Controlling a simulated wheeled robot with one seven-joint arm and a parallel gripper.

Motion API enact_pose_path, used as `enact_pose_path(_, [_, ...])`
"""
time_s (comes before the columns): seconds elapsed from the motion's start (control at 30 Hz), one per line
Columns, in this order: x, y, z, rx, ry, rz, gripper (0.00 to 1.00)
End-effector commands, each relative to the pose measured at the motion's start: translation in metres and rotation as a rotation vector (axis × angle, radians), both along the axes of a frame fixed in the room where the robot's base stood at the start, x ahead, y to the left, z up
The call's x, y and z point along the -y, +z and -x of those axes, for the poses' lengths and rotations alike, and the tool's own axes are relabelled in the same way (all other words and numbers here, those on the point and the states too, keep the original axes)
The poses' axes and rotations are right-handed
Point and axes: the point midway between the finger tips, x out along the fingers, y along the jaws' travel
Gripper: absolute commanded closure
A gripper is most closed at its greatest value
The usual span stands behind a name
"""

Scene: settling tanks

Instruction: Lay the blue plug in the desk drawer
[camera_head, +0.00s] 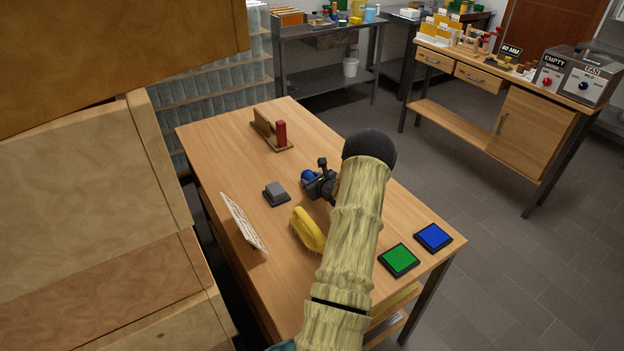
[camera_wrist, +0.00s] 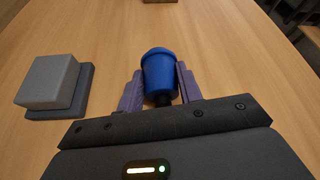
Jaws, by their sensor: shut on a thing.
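The blue plug (camera_wrist: 158,75) is a short blue cup-like piece with a dark lower end. My gripper (camera_wrist: 159,88) is shut on it, with a purple finger on each side, over the desk top. In the head view the plug (camera_head: 308,176) shows at the tip of my gripper (camera_head: 315,180), partly hidden by it. I cannot tell whether the plug touches the desk. The desk (camera_head: 225,140) is light wood. Under its near right end a drawer-like part (camera_head: 398,300) shows behind my arm; how far it is open is hidden.
A grey block on a dark base (camera_head: 276,193) sits left of my gripper. A yellow object (camera_head: 307,230), a white tilted panel (camera_head: 243,222), green (camera_head: 399,260) and blue (camera_head: 433,237) pads and a wooden stand with a red block (camera_head: 281,133) are also on the desk.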

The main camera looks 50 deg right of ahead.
Motion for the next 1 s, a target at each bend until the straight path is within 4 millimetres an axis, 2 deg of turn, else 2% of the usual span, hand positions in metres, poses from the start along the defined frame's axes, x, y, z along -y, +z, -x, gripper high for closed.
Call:
enact_pose_path(0.3, [0.000,-0.003,0.000,0.001,0.001,0.001,0.92])
enact_pose_path(0.33, [0.000,-0.003,0.000,0.000,0.000,0.001,0.63])
enact_pose_path(0.43, [0.000,-0.002,0.000,0.000,0.000,0.001,0.43])
enact_pose_path(0.87, [0.000,0.003,0.000,0.000,-0.001,0.000,0.43])
enact_pose_path(1.0, [-0.004,0.007,0.014,-0.001,-0.002,0.001,0.43])
